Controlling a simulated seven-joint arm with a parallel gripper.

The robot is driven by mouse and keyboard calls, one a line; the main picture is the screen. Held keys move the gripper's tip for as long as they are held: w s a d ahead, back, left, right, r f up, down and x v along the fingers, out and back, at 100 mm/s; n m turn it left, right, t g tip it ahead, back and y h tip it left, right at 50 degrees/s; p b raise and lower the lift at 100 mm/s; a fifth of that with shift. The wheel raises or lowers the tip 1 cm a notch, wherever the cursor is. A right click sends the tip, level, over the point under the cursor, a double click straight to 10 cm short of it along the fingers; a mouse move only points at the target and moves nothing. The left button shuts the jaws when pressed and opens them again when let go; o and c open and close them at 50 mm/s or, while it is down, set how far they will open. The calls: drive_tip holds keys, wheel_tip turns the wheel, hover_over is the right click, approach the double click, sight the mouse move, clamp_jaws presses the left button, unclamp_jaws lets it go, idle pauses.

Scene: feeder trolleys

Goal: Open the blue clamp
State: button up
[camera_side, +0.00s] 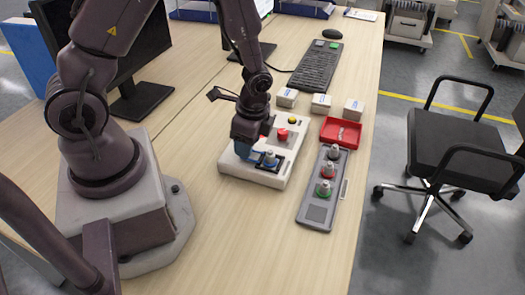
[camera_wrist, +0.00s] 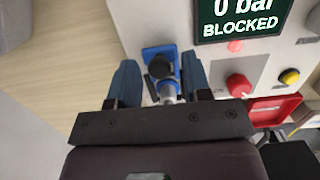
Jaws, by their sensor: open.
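The blue clamp (camera_wrist: 152,50) shows in the wrist view as a small blue plate with a black knob and a grey stem, at the left of the display on a light control box. My gripper (camera_wrist: 158,70) is open there. Its two blue fingers stand on either side of the clamp, with a visible gap on each side. In the side view my gripper (camera_side: 250,152) is low over the left part of the control box (camera_side: 229,167). There the gripper largely hides the clamp, and whether the fingers touch it cannot be told.
The display (camera_wrist: 240,20) reads "0 bar BLOCKED". A red button (camera_side: 282,134) and a yellow button (camera_side: 292,120) are on the box. A grey rack (camera_side: 318,212) with several fittings and a red tray (camera_side: 341,132) stand at the right. Small boxes (camera_side: 321,103) lie behind. The front table is clear.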

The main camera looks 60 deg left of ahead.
wheel_tip(320, 180, up, 7)
drive_tip(key=w+d, duration=0.1)
drive_tip(key=shift+w+d, duration=0.2)
drive_tip(key=shift+d, duration=0.05)
idle(0.4)
